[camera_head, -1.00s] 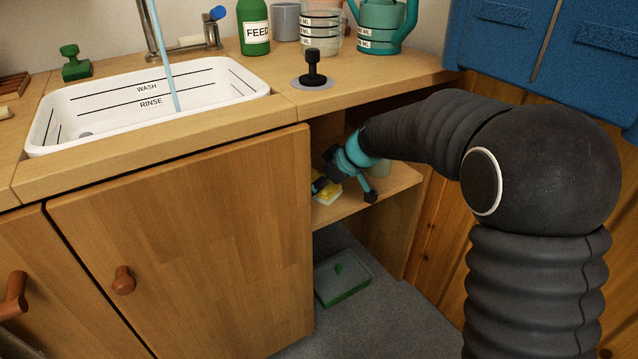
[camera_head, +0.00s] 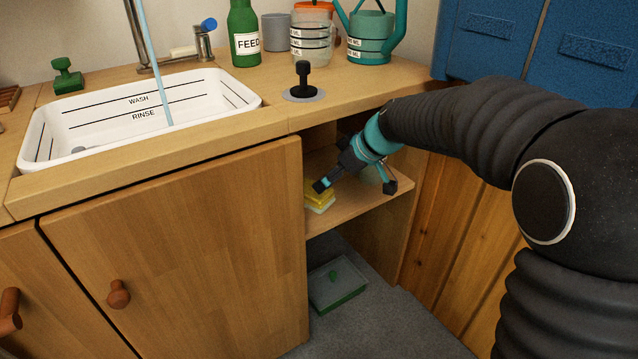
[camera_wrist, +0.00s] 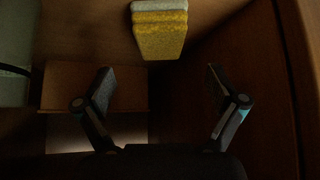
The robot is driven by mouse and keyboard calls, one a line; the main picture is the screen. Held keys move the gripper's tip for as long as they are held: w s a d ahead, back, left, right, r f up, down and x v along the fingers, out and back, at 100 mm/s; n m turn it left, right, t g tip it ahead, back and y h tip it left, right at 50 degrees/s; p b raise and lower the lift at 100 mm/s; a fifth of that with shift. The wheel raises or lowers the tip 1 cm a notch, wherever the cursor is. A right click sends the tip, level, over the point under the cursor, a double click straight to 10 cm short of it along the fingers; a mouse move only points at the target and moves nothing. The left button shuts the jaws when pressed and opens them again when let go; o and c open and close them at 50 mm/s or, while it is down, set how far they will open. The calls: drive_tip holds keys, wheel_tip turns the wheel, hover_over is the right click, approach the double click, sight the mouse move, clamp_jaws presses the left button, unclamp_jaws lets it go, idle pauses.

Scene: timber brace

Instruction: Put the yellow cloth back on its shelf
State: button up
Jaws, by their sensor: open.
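The yellow cloth (camera_head: 317,196) lies folded on the shelf (camera_head: 352,203) under the counter, near the shelf's left end. In the wrist view the cloth (camera_wrist: 160,38) is a layered yellow stack with a pale layer along its top edge, at the top middle. My gripper (camera_head: 355,187) is in the shelf opening, with one finger close to the cloth in the head view. In the wrist view my gripper (camera_wrist: 158,74) is open, with nothing between its fingers, and the cloth is beyond the fingertips.
A cabinet door (camera_head: 185,255) stands left of the opening, and a wooden side wall (camera_head: 440,225) is at right. A pale green container (camera_wrist: 14,60) stands at left in the wrist view. A green-edged tray (camera_head: 338,288) lies on the floor below.

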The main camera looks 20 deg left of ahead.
drive_tip(key=shift+v, duration=1.7)
drive_tip(key=s+d+r+m+t+h, duration=0.1)
drive_tip(key=s+d+r+m+h, duration=0.15)
drive_tip(key=s+d, duration=0.45)
drive_tip(key=s+d+r+m+t+h, duration=0.1)
drive_tip(key=s+d+m, duration=0.35)
drive_tip(key=d, duration=0.45)
drive_tip(key=s+d+f+m+h, duration=0.2)
drive_tip(key=s+d+m, duration=0.1)
drive_tip(key=s+d, duration=0.3)
drive_tip(key=s+d+f+m+t+h, duration=0.1)
drive_tip(key=s+d+f+m+h, duration=0.1)
drive_tip(key=s+d+m, duration=0.2)
drive_tip(key=shift+s+d, duration=1.6)
drive_tip(key=shift+s, duration=1.55)
